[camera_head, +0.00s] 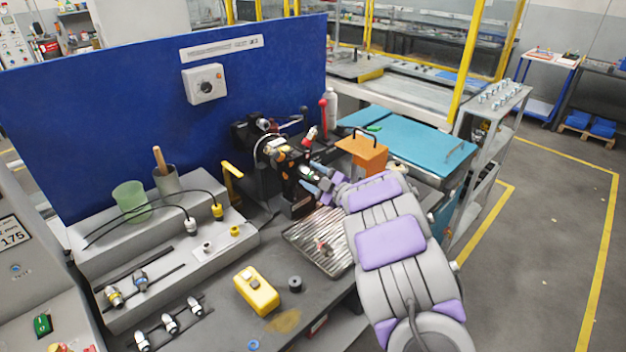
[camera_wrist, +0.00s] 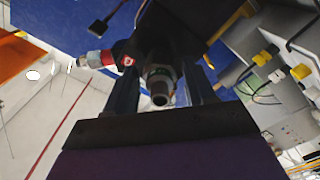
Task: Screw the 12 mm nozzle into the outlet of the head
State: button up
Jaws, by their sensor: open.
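The black head (camera_head: 285,165) stands by the blue panel, with my gripper (camera_head: 309,181) close in front of it. In the wrist view my gripper (camera_wrist: 163,86) is open, with a dark finger on either side of a grey metal cylinder (camera_wrist: 159,92). The cylinder has a green band and a round open end, and projects from a black block (camera_wrist: 172,30). I cannot tell whether it is the 12 mm nozzle or the outlet alone, or whether the fingers touch it.
A red-and-metal fitting (camera_wrist: 105,60) sticks out left of the fingers. A ribbed metal tray (camera_head: 318,240) lies below my arm. A yellow box (camera_head: 257,290) and a dark ring (camera_head: 295,284) sit on the bench. An orange block (camera_head: 362,152) stands right of my gripper.

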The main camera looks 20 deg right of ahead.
jog(key=n, duration=0.4)
jog(key=shift+n, duration=0.4)
jog(key=n, duration=0.3)
jog(key=shift+n, duration=0.3)
jog(key=c, duration=1)
grip_shut()
jog(key=shift+r+m+p, duration=0.1)
jog(key=shift+m+p, duration=1.7)
jog(key=shift+p, duration=1)
jog(key=o, duration=1.3)
grip_release()
jog(key=shift+c, duration=0.2)
